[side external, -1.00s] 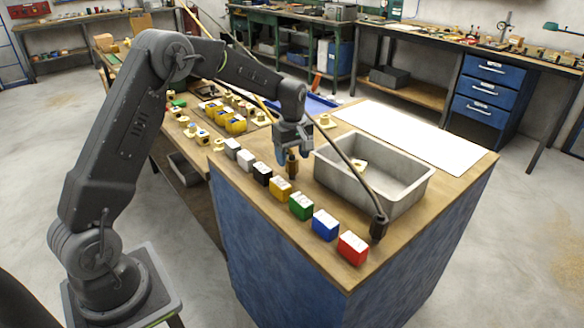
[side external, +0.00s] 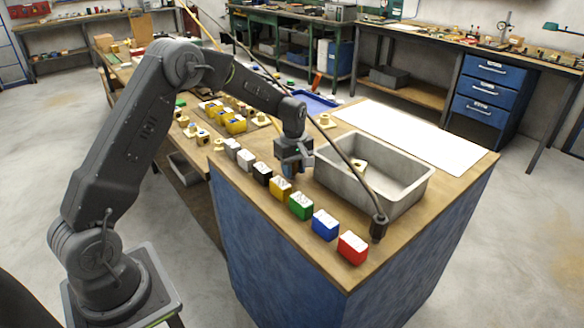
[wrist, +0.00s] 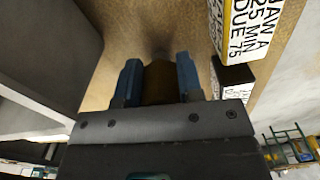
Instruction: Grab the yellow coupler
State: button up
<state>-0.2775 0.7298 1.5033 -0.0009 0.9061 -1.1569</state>
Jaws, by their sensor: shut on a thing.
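My gripper (side external: 292,168) is low over the bench top, between the row of coloured blocks and the grey metal tray. In the wrist view its two blue fingers (wrist: 158,80) are shut on a dark brown, rounded coupler (wrist: 158,85), one finger on each side. In the side view the fingers hide most of this coupler. A second, dark coupler (side external: 379,227) hangs on a dark hose near the red block.
A yellow block (side external: 281,189) stands close in front of my gripper, in a row with black, green, blue and red (side external: 353,247) blocks. The grey tray (side external: 410,190) is close to the right. The dark hose (side external: 345,160) crosses over the tray.

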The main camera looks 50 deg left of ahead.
jog(key=c, duration=0.3)
